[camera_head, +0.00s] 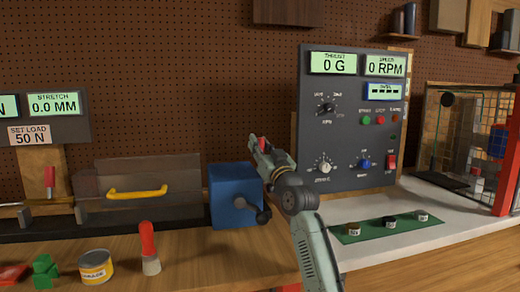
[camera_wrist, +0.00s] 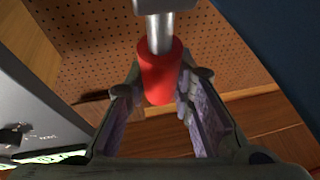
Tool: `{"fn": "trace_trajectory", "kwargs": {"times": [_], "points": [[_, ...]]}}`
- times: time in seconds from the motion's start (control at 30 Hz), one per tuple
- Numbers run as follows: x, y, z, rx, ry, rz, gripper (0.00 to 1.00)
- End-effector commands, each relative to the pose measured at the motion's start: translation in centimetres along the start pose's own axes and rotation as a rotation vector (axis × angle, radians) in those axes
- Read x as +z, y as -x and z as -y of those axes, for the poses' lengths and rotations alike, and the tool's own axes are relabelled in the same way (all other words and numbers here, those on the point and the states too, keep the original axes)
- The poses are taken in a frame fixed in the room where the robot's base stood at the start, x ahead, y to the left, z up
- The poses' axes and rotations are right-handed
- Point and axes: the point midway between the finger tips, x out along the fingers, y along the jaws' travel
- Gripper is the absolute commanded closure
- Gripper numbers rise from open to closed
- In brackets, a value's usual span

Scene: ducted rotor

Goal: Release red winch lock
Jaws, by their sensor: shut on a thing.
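The red winch lock (camera_wrist: 160,75) shows in the wrist view as a red cylindrical grip on a shiny metal rod, between the two fingers of my gripper (camera_wrist: 162,88). My gripper is closed around it. In the head view my gripper (camera_head: 260,150) is at the upper right of the blue winch box (camera_head: 232,190), and a bit of red (camera_head: 262,143) shows between its fingers. The winch's crank with a dark knob (camera_head: 264,216) is on the box's front. My gripper and wrist hide the lock's base and pivot.
A grey control panel (camera_head: 345,140) stands close on the right, behind my arm. A grey box with a yellow handle (camera_head: 137,193) is left of the winch. A red-handled tool (camera_head: 148,245) and yellow tin (camera_head: 96,267) stand on the wooden bench. A green mat (camera_head: 380,233) lies right.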

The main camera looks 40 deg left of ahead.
Motion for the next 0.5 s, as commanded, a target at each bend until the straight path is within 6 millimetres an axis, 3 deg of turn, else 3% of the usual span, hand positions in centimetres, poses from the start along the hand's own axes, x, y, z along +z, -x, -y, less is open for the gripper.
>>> {"fn": "trace_trajectory", "kwargs": {"times": [0.07,0.1,0.4,0.5], "points": [[-0.06,-0.07,0.04,0.000,-0.002,-0.001,1.00],[-0.07,-0.07,0.04,0.000,-0.001,-0.001,0.77],[-0.08,-0.04,-0.04,0.001,0.000,-0.001,0.57],[-0.08,-0.03,-0.06,0.002,0.000,-0.001,0.57]]}}
